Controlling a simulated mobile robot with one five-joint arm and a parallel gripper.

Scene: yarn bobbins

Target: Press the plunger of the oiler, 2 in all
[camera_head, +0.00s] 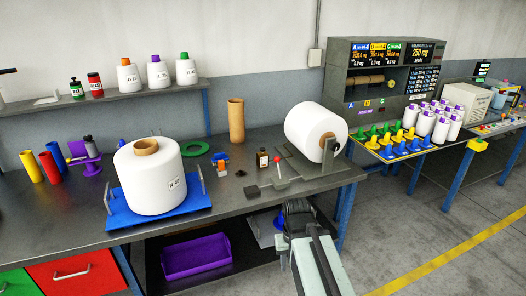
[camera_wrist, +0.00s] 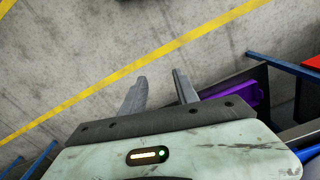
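My gripper (camera_wrist: 159,76) shows in the wrist view with its two grey fingers apart and nothing between them. It points at the concrete floor in front of the bench. In the head view my arm is at the bottom, in front of the bench edge, and the fingertips cannot be made out. Which thing is the oiler is hard to tell at this size. A small dark bottle with a pale label (camera_head: 262,159) stands upright on the bench, left of the red-knobbed lever. A small orange and blue item (camera_head: 222,163) is left of it. My gripper touches neither.
A large white bobbin (camera_head: 155,180) stands on a blue tray (camera_head: 120,214). A brown tube (camera_head: 236,120) stands behind. A purple bin (camera_head: 196,258) sits under the bench. The floor (camera_head: 420,215) is clear.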

